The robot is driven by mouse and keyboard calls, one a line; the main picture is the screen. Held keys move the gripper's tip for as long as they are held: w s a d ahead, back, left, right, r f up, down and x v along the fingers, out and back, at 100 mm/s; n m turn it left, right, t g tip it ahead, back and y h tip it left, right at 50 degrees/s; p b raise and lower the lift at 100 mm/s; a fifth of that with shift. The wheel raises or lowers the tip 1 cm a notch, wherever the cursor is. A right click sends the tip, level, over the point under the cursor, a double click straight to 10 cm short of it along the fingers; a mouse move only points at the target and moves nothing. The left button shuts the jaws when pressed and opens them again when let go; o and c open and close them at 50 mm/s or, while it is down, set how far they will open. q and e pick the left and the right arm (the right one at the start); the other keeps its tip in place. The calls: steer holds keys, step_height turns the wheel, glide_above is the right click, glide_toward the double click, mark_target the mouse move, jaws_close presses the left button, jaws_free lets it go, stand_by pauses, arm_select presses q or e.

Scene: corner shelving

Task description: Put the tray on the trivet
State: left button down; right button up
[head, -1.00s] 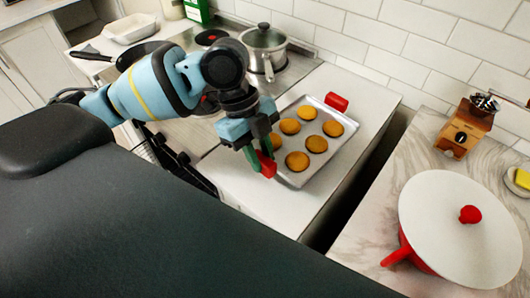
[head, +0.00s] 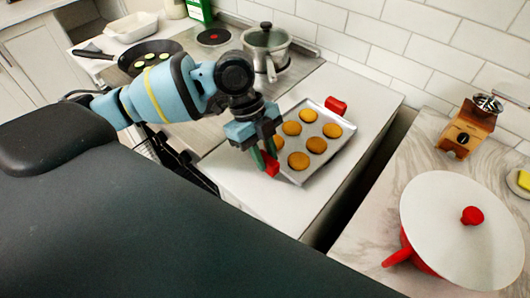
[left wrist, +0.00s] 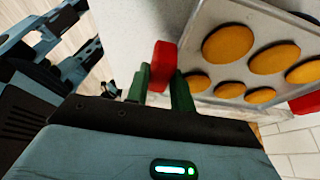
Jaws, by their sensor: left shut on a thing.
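The tray (head: 327,158) is a grey metal baking sheet with red end handles and several round golden cookies on it. It is at the right part of the white counter in the head view. My left gripper (head: 264,156) is shut on its near red handle (head: 272,167). In the left wrist view, the green fingers (left wrist: 162,90) are on either side of that red handle (left wrist: 163,63), and the tray (left wrist: 207,17) is beyond to the right. I cannot tell whether the tray touches the counter. No trivet can be made out.
A lidded steel pot (head: 266,44) stands on the stove behind the tray. A frying pan (head: 160,48) is at the left. Past a dark gap, a marble counter holds a wooden grinder (head: 466,132) and a red pan with a white lid (head: 447,215). The white counter's front (head: 262,205) is clear.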

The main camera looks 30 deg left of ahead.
arm_select(q)
steer(key=c, duration=1.2)
jaws_free()
steer(key=shift+f, duration=0.1)
steer(key=v, duration=1.2)
